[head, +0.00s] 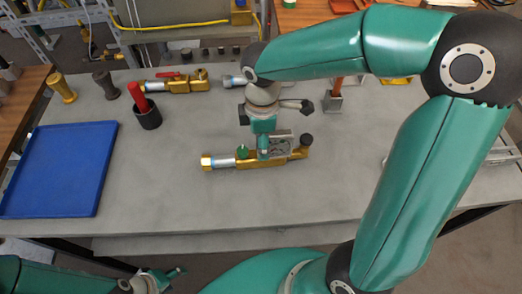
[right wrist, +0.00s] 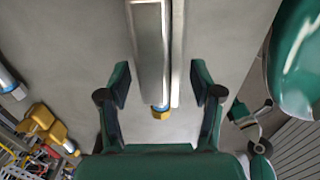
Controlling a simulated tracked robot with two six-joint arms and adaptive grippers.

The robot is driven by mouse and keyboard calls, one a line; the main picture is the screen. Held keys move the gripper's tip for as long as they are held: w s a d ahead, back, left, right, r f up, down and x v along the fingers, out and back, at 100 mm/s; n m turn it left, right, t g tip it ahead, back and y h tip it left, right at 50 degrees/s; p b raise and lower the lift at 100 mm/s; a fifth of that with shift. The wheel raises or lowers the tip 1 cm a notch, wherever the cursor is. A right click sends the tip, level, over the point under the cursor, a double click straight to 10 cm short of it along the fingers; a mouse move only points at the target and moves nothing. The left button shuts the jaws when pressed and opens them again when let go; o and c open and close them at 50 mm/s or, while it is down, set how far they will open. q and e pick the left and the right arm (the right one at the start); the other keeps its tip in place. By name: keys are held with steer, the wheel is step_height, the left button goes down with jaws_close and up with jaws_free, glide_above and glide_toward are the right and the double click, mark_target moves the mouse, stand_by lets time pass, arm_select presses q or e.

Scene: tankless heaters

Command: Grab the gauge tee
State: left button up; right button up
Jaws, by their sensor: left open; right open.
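The gauge tee (head: 222,162) lies in the middle of the grey table. It is a brass body with a silver pipe section, a brass nut at its left end and a green cap. My right gripper (head: 264,148) is directly over it and hides part of its middle. My left gripper (head: 172,274) is open, at the bottom left, off the table's front.
A blue tray (head: 60,168) lies at the left. A red-handled tool stands in a dark cup (head: 148,119). A brass valve with a red lever (head: 180,84) and another fitting (head: 232,81) lie behind. The table (head: 185,195) is clear around the tee's left and front.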

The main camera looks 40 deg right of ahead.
steer(key=shift+a+f, duration=0.15)
steer(key=shift+f, duration=1.8)
jaws_close()
